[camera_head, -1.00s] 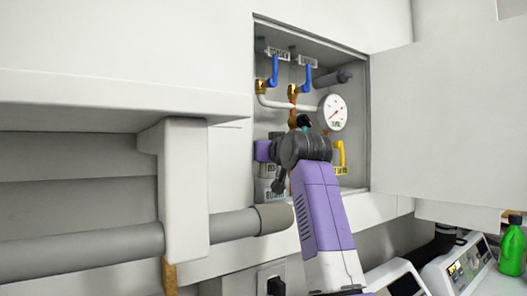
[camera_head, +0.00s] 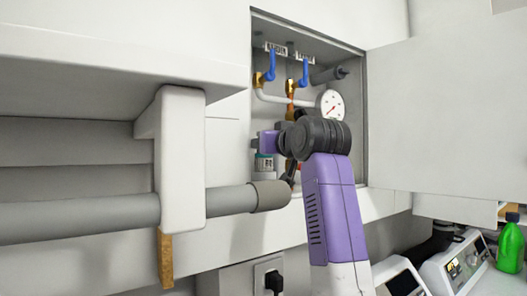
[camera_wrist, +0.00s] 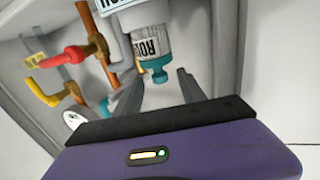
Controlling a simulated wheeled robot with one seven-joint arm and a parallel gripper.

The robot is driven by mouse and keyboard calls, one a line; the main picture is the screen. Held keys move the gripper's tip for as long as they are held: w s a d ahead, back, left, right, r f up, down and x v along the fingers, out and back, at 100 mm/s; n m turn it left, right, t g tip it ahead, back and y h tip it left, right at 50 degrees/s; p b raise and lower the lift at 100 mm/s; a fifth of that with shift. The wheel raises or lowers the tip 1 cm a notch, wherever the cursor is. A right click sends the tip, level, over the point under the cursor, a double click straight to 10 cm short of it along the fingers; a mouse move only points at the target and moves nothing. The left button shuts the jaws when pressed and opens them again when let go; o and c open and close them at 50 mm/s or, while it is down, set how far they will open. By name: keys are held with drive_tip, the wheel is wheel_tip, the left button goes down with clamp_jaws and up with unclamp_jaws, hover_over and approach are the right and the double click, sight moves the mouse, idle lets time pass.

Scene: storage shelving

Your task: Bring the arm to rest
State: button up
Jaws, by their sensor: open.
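My purple and black arm reaches up in front of an open wall cabinet in the head view. My gripper shows in the wrist view (camera_wrist: 158,97), its two grey fingers apart with nothing held between them. Beyond the fingers is a white and teal labelled canister (camera_wrist: 146,40) with a teal knob at its end. I cannot tell the exact gap between fingers and canister. In the head view the canister (camera_head: 264,166) is partly hidden by my arm, and the fingers are mostly hidden too.
The cabinet holds blue-handled valves (camera_head: 271,66) and a round gauge (camera_head: 331,104). A red handle (camera_wrist: 62,57) and a yellow handle (camera_wrist: 42,90) show in the wrist view. A grey pipe (camera_head: 80,215) runs left of my arm. The cabinet door (camera_head: 445,120) stands open at the right.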

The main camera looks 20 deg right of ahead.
drive_tip(key=s+r+t, duration=0.3)
drive_tip(key=s+r, duration=0.1)
drive_tip(key=r, duration=0.2)
drive_tip(key=s+d+f+m+t+h, duration=0.1)
drive_tip(key=s+f, duration=0.3)
drive_tip(key=f, duration=0.9)
drive_tip(key=s+f+t, duration=0.1)
drive_tip(key=s+f, duration=0.3)
drive_tip(key=f, duration=0.8)
drive_tip(key=s+f, duration=1.3)
drive_tip(key=f, duration=0.5)
drive_tip(key=s+f+g, duration=0.2)
drive_tip(key=s+f, duration=0.4)
drive_tip(key=s, duration=0.6)
drive_tip(key=s+f+g+b, duration=0.1)
drive_tip(key=s+f+g, duration=0.2)
drive_tip(key=s+f, duration=0.4)
drive_tip(key=s+a+f+g, duration=0.1)
drive_tip(key=s+f+g, duration=0.2)
drive_tip(key=s, duration=1.6)
wheel_tip(320, 180, down, 4)
drive_tip(key=shift+r, duration=0.2)
drive_tip(key=shift+a, duration=0.1)
